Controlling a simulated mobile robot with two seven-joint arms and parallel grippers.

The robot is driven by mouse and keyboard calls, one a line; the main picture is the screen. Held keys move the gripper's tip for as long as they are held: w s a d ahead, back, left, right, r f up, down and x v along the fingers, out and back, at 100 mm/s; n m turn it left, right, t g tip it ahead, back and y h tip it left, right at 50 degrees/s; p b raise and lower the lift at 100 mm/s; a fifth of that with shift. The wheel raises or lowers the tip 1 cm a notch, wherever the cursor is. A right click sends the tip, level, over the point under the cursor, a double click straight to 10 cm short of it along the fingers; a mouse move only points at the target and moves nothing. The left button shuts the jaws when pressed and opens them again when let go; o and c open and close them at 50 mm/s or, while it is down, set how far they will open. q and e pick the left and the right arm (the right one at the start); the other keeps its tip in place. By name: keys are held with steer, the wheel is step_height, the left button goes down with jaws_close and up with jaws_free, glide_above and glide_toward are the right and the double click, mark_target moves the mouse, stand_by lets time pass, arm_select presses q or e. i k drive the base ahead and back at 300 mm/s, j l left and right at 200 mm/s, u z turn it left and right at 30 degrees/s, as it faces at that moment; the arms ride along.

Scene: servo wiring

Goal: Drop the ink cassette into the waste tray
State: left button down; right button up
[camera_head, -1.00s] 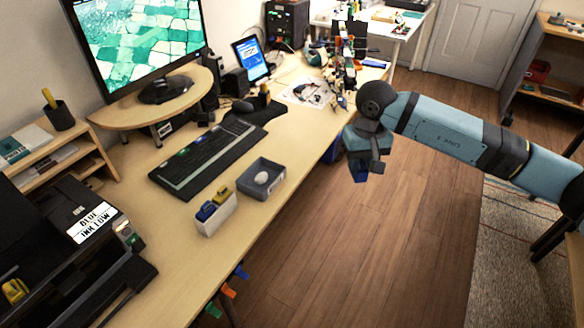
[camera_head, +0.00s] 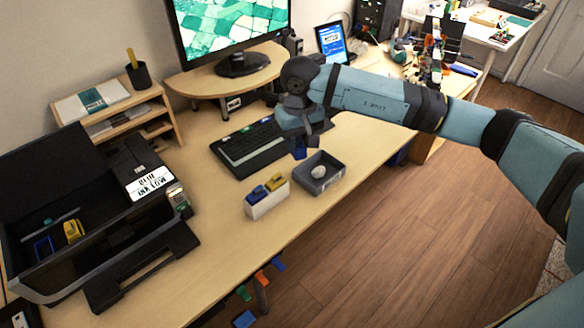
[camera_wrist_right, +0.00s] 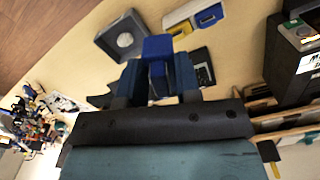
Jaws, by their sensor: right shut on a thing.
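My right gripper (camera_head: 300,142) is shut on the blue ink cassette (camera_head: 299,154), which pokes out below the fingers. In the right wrist view the blue cassette (camera_wrist_right: 157,48) is between the fingers (camera_wrist_right: 157,75). The grey waste tray (camera_head: 336,184) stands on the desk with a whitish round lump in it, close to the gripper in the head view. The tray (camera_wrist_right: 111,49) also shows just beyond the cassette in the right wrist view. The cassette is above the desk and appears outside the tray. My left gripper is not in view.
A white box (camera_head: 265,206) with blue and yellow cassettes stands left of the tray. The black keyboard (camera_head: 245,151) lies behind. The open printer (camera_head: 110,240), labelled blue ink low, is at left. The desk's front edge runs near the tray.

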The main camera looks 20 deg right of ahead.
mark_target(325, 169)
steer(key=l+u, duration=0.5)
steer(key=l, duration=0.4)
steer(key=l+u, duration=0.1)
steer(key=l, duration=1.1)
